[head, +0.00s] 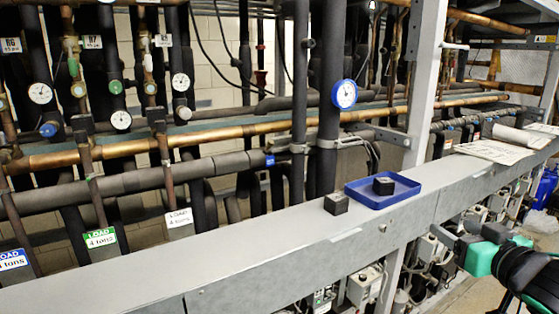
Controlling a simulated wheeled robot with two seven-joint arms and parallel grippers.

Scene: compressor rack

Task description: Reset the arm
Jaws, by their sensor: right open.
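My right gripper (448,244) is at the lower right, in front of the grey beam, with its arm coming in from the lower right corner. It is open, and I see nothing between its fingers. My left gripper is not in view. A blue tray (405,194) sits on the grey beam (260,231) right of the middle, with a small black block (383,186) in it. A second black block (336,204) stands on the beam just left of the tray. My right gripper is apart from the tray and both blocks.
Copper and black pipes with gauges, one blue-rimmed (344,93), run behind the beam. A grey upright post (422,90) rises behind the tray. Open papers (493,151) lie on the beam at the right. The beam's left stretch is clear.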

